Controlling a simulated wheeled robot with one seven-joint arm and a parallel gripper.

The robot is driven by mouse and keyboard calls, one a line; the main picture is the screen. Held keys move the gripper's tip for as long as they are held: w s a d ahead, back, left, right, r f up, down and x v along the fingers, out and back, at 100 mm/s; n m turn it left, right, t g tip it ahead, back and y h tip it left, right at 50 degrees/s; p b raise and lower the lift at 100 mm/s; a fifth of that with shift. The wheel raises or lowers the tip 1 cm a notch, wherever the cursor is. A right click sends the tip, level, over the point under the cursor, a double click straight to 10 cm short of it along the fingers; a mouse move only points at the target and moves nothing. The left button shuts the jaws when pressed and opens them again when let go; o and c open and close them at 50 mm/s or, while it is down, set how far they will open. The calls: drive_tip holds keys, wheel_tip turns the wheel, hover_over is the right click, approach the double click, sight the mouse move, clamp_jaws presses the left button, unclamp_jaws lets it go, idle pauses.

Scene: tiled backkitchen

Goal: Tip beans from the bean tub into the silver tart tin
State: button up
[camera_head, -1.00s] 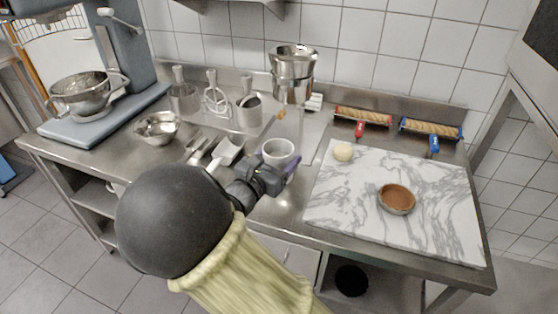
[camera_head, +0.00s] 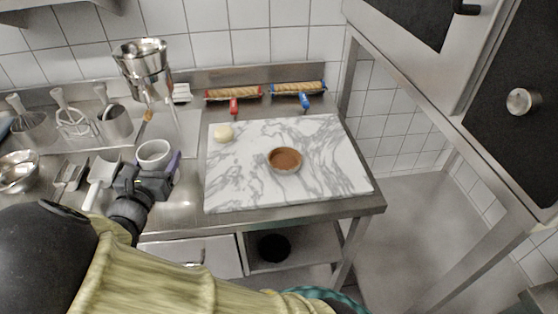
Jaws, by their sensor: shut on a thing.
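My gripper (camera_head: 148,180) is shut on a small white tub (camera_head: 154,148), the bean tub, left of the marble board. The tub looks upright, with its open top facing up. I cannot make out beans inside it, and cannot tell whether it is clear of the steel counter. A purple finger pad shows at its right side. The tart tin (camera_head: 285,160) is a small round tin with a silvery rim and a brown inside. It lies on the marble board, to the right of my gripper and apart from it.
The marble board (camera_head: 330,180) also bears a pale dough ball (camera_head: 223,133). Rollers with red (camera_head: 233,94) and blue (camera_head: 300,88) handles lie behind it. A steel funnel (camera_head: 143,62) stands behind the tub. A white scoop (camera_head: 101,178) and steel bowl (camera_head: 18,172) are left.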

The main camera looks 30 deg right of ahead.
drive_tip(key=shift+a+r, duration=0.1)
drive_tip(key=shift+a+r+p, duration=0.15)
drive_tip(key=shift+a+p, duration=0.05)
drive_tip(key=shift+p, duration=0.4)
drive_tip(key=s+a+f+n+t+y+p, duration=0.1)
drive_tip(key=s+a+n+t+y+p, duration=0.2)
drive_tip(key=a+p, duration=0.6)
drive_tip(key=s+n+y+p, duration=0.2)
drive_tip(key=s+n+p, duration=0.1)
drive_tip(key=p, duration=0.6)
drive_tip(key=shift+s+n, duration=0.3)
drive_tip(key=shift+n, duration=0.2)
drive_tip(key=shift+f, duration=0.1)
